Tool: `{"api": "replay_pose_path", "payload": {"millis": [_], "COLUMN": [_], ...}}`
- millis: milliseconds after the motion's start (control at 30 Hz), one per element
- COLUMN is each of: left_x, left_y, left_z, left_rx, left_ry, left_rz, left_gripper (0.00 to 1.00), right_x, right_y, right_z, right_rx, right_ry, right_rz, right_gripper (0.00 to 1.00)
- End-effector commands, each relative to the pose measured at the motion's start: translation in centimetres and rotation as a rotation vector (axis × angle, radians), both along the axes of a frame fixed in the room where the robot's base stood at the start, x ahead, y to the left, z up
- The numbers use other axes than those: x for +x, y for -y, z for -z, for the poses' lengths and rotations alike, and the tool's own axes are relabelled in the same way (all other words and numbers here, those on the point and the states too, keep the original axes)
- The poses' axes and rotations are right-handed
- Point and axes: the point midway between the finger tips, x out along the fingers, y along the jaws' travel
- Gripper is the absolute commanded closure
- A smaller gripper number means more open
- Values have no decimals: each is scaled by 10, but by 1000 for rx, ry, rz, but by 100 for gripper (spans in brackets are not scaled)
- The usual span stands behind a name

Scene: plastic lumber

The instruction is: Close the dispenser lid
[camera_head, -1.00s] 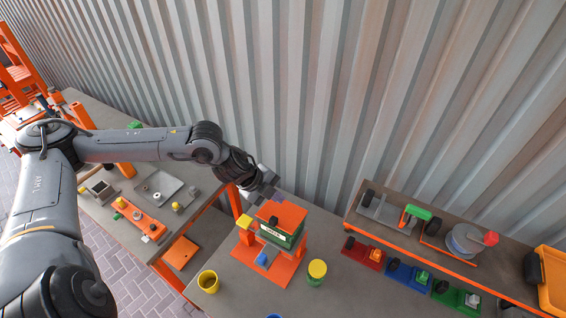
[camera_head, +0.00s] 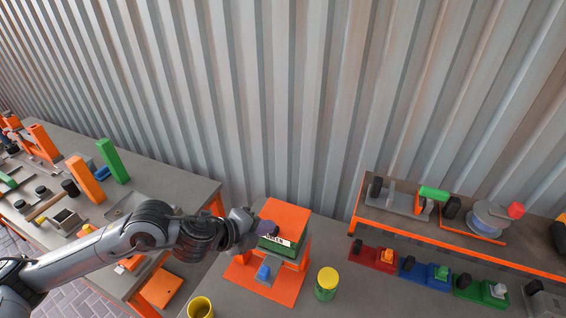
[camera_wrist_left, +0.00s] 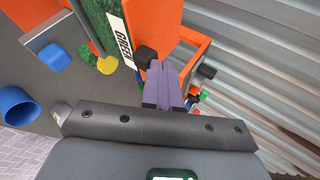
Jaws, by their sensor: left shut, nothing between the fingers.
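The dispenser has a green body (camera_head: 268,248) with a "GREEN" label, standing on an orange base (camera_head: 285,290) on the bench. Its orange lid (camera_head: 286,214) lies over the top in the head view; I cannot tell whether it is fully down. The lid also fills the top of the wrist view (camera_wrist_left: 153,20), with a black knob (camera_wrist_left: 145,56) at its edge. My left gripper (camera_head: 262,229) is shut and empty at the lid's left side. Its purple fingers (camera_wrist_left: 163,80) are close to the knob; contact is unclear.
A blue button (camera_head: 263,272) is at the dispenser's front. A yellow-lidded jar (camera_head: 327,283) stands to the right and a yellow cup (camera_head: 200,307) in front. A raised shelf (camera_head: 460,235) and coloured switch blocks are at the right. A corrugated wall (camera_head: 330,100) rises behind.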

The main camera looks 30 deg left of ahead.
Motion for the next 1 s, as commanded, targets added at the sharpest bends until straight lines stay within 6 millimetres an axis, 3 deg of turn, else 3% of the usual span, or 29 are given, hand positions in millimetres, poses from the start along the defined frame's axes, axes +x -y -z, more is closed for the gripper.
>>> {"api": "replay_pose_path", "payload": {"millis": [733, 1000], "left_x": [-1, -11], "left_y": [-1, 4], "left_z": [8, -9], "left_rx": [2, 2], "left_ry": [-8, -6], "left_rz": [0, 19], "left_gripper": [100, 100], "right_x": [-1, 0], "right_y": [3, 2], "right_z": [3, -12], "right_rx": [-10, -10], "right_ry": [-2, 1], "right_rz": [-6, -6], "right_gripper": [57, 57]}}
